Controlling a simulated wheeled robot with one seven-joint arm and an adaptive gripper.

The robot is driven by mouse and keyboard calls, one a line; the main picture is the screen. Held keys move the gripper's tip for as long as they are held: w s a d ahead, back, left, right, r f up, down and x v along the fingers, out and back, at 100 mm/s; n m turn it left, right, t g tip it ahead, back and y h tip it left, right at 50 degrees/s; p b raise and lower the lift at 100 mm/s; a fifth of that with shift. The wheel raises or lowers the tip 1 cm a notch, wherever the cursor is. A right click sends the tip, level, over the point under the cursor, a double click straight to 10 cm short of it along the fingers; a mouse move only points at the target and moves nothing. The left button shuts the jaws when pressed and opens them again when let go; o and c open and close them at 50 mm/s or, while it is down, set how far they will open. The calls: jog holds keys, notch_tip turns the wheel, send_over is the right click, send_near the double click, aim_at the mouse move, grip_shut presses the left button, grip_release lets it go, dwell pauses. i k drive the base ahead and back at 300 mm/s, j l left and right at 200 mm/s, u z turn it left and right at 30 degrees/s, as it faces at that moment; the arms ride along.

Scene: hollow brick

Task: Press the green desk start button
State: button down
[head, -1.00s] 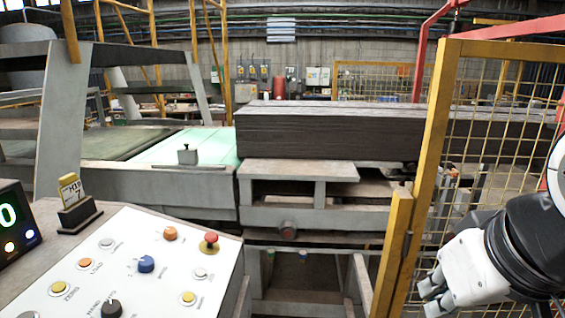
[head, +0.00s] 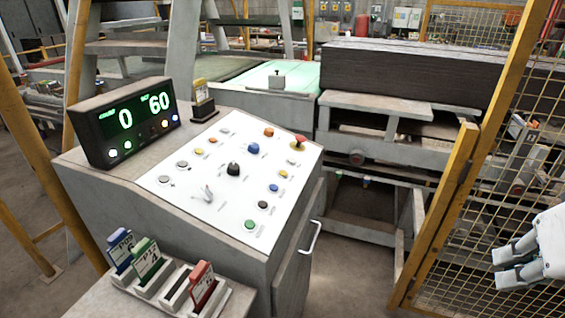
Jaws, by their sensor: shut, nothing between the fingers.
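The control desk (head: 284,216) stands left of centre with a sloped white button panel (head: 215,180). The green button (head: 250,224) is at the panel's near right corner, close to a black button (head: 263,205) and a blue button (head: 273,188). It is uncovered, and its label is too small to read. My gripper (head: 499,267) is at the right edge, white, with its fingers shut and empty. It is well to the right of the desk, in front of the mesh fence, and touches nothing that I can see.
A yellow mesh fence (head: 462,165) stands at the right. A display (head: 130,118) showing 0 and 60 sits on the desk. Coloured tags in a rack (head: 163,287) stand in front of it. A red mushroom button (head: 299,141) rises at the far corner. A door handle (head: 311,238) sticks out from the desk.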

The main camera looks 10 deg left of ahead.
aim_at(250, 224)
jog(key=u, duration=0.4)
jog(key=l+u, duration=0.1)
jog(key=u, duration=0.7)
jog(key=l+u, duration=0.1)
jog(key=u, duration=0.3)
jog(key=k+l, duration=0.25)
jog(key=l, duration=0.2)
jog(key=k+l+u, duration=0.1)
jog(key=k+l, duration=0.15)
jog(key=l, duration=0.2)
jog(key=k+l, duration=0.25)
jog(key=l, duration=0.2)
jog(key=u, duration=0.05)
